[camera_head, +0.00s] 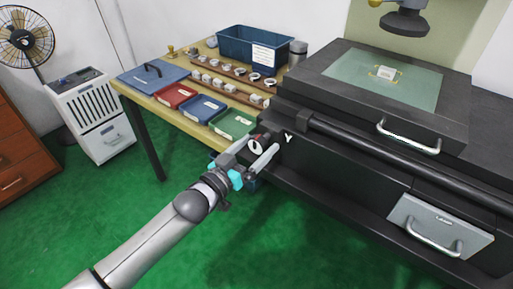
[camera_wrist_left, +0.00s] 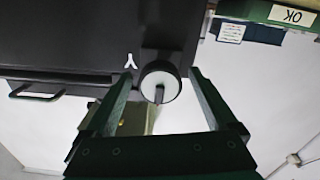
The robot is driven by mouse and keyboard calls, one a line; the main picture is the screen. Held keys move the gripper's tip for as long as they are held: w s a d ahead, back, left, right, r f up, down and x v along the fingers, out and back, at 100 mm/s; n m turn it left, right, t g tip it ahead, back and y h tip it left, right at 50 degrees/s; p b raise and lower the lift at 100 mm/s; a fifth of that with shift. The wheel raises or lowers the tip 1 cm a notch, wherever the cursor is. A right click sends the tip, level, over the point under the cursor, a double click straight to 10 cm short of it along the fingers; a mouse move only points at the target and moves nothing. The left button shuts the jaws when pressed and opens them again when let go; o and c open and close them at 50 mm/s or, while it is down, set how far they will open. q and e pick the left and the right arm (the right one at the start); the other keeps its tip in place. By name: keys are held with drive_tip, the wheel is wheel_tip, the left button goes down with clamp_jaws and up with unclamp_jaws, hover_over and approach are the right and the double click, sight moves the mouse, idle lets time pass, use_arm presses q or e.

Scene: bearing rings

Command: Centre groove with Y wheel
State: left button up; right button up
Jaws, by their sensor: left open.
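The Y wheel (camera_head: 254,147), a dark knob with a pale face, is on the near left side of the black machine, beside a white Y mark (camera_head: 288,138). In the left wrist view the wheel (camera_wrist_left: 160,82) shows between my left fingertips (camera_wrist_left: 160,73), with a gap on each side. My left gripper (camera_head: 270,143) is open at the wheel; I cannot tell whether the fingertips reach past its face. A small pale piece (camera_head: 386,72) with yellow marks around it lies on the machine's green plate (camera_head: 345,75). Its groove is too small to make out. My right gripper is not in view.
A dark lens head (camera_head: 406,22) hangs above the plate. A drawer with a handle (camera_head: 440,225) is at the machine's lower right. The table at left holds a blue bin (camera_head: 235,48), ring racks and red, blue and green trays (camera_head: 234,123). Green floor is free in front.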

use_arm(q)
drive_tip(key=shift+w, duration=0.1)
drive_tip(key=c, duration=1.4)
